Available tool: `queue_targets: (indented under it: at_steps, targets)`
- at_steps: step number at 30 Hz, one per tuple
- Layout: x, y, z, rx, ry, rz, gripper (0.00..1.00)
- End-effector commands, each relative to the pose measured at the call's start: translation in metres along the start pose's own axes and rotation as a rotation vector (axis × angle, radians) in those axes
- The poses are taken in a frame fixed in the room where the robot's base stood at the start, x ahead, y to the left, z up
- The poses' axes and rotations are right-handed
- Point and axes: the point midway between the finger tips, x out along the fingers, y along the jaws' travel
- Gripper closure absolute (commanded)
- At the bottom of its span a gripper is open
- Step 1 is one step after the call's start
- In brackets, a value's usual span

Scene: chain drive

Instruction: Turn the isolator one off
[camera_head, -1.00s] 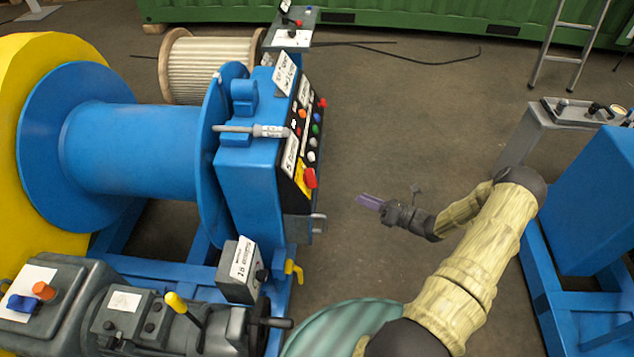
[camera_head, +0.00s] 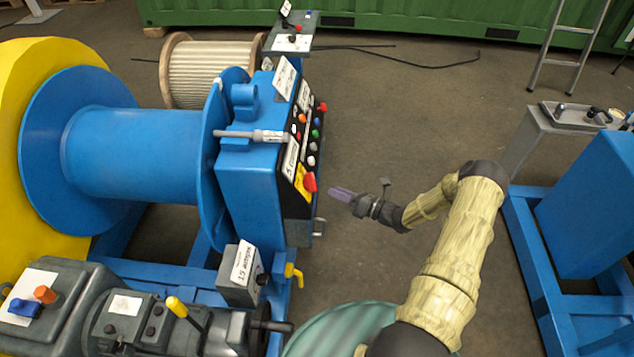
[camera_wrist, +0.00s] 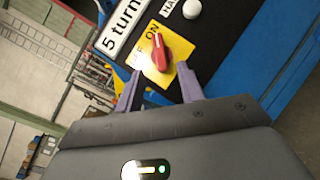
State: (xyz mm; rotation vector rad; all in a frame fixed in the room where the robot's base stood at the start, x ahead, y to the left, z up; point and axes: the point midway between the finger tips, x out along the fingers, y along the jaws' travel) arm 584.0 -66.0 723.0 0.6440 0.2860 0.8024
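The isolator is a red rotary handle (camera_head: 310,182) on a yellow plate, low on the black control panel of the blue drum machine. In the wrist view the red handle (camera_wrist: 158,52) sits on its yellow plate (camera_wrist: 182,72), with "ON" readable beside its upper end and the other label only partly legible. My gripper (camera_head: 333,190) is just right of the handle in the head view, apart from it. In the wrist view the two purple fingers of my gripper (camera_wrist: 160,88) are spread, with nothing between them, and the handle lies ahead of the gap.
Above the isolator the panel (camera_head: 302,150) carries several coloured buttons. A white "5 turn" label (camera_wrist: 122,30) is beside the yellow plate. Open floor (camera_head: 400,120) lies to the right of the machine.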

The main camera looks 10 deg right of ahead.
Motion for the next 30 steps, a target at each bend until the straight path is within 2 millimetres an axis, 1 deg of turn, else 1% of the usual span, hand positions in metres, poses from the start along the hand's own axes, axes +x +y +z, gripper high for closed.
queue_targets:
  at_steps: [1,3,9,12,17,25,29,30]
  targets:
    - [0.011,0.001,0.000,-0.001,0.002,0.004,0.62]
    - [0.023,0.001,0.000,0.000,0.001,0.003,0.62]
    - [0.058,0.001,0.000,-0.001,0.002,0.003,0.62]
    - [0.071,0.001,0.000,-0.002,0.002,0.003,0.62]
    - [0.082,0.000,0.000,-0.001,0.001,0.001,0.62]
    - [0.083,0.000,0.000,-0.001,0.000,0.000,0.62]
    - [0.083,0.000,0.000,-0.001,0.000,0.000,0.87]
    - [0.083,0.000,0.000,-0.001,0.000,0.000,0.95]
